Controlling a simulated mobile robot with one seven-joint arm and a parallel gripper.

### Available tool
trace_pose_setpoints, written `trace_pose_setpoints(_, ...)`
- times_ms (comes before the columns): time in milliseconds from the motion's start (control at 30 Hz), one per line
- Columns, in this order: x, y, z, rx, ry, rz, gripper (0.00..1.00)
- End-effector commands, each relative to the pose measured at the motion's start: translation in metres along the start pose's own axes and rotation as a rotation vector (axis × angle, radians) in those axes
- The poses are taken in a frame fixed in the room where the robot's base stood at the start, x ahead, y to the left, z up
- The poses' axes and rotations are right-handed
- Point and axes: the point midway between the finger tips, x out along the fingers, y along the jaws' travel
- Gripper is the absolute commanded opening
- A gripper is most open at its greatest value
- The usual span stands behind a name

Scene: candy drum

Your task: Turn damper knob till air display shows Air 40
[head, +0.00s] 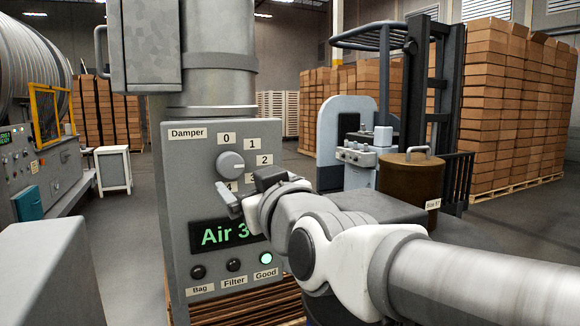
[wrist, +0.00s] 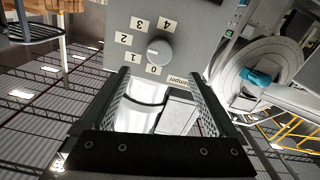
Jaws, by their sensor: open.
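The damper knob (head: 231,164) is a round grey dial on the grey panel (head: 178,215), with 0, 1 and 2 labels around it. The lower labels are partly hidden by my gripper (head: 238,192). The air display (head: 225,234) shows green text "Air 3"; my arm hides what follows. In the wrist view the knob (wrist: 158,50) lies just beyond and between my open, empty fingertips (wrist: 157,74), with labels 0 to 4 around it. I see no contact. Its pointer setting is too small to read surely.
Below the display, the Good lamp (head: 265,259) is lit green; the Bag (head: 198,272) and Filter (head: 233,265) lamps are dark. A grey duct (head: 218,85) rises above the panel. A brown drum (head: 408,182) and a forklift (head: 414,75) stand to the right.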

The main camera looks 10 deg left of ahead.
Motion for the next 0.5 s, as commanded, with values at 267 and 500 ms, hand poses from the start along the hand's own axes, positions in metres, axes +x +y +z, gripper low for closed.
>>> trace_pose_setpoints(267,0.044,0.0,0.0,0.0,-0.002,0.0,0.94)
trace_pose_setpoints(500,0.077,0.0,0.0,0.0,-0.001,0.0,0.94)
